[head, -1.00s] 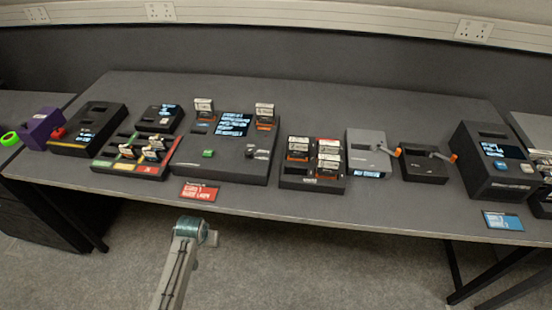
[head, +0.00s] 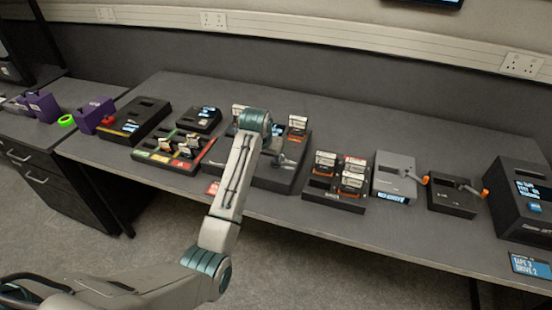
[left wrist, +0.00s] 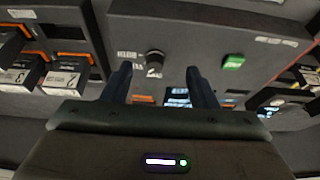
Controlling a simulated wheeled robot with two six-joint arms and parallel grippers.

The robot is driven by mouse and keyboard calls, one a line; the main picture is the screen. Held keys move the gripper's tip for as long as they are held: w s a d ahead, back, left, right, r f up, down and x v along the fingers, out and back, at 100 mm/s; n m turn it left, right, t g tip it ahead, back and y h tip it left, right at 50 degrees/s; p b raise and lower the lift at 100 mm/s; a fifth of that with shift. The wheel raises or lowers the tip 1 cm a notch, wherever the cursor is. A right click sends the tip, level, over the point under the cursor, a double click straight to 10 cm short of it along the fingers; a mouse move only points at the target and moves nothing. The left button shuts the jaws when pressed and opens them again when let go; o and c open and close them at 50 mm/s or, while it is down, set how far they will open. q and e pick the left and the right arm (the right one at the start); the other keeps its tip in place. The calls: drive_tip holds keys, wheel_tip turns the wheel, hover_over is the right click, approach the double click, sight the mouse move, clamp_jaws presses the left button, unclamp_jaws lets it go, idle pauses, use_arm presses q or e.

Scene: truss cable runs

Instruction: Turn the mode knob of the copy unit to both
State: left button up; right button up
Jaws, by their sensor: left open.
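The copy unit (head: 283,178) is a dark box on the table, partly hidden behind my left arm in the head view. In the left wrist view its dark panel (left wrist: 195,30) carries a round black mode knob (left wrist: 155,58) and a green button (left wrist: 233,61). Small white labels sit around the knob; I cannot read its setting surely. My left gripper (left wrist: 158,70) is open, its two fingers on either side of the knob in the picture. Whether they touch it I cannot tell. My right gripper is not in view.
Cartridges stand in a rack (head: 330,197) right of the unit, with a grey device (head: 395,172) beyond it. A tray with coloured labels (head: 160,158) is on the left. Cartridges (head: 297,123) also stand on the unit's back corners. The table's front strip is mostly clear.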

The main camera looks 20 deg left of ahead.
use_arm(q)
wheel_tip(320, 180, up, 3)
drive_tip(key=w, duration=0.3)
drive_tip(key=x, duration=0.3)
drive_tip(key=p+x, duration=0.1)
drive_tip(key=x, duration=0.2)
drive_tip(key=p+x, duration=0.1)
drive_tip(key=x, duration=0.2)
drive_tip(key=shift+s+d, duration=0.1)
drive_tip(key=shift+d, duration=0.25)
drive_tip(key=shift+x, duration=0.75)
drive_tip(key=shift+f, duration=0.1)
drive_tip(key=shift+c, duration=1.3)
drive_tip(key=c, duration=0.7)
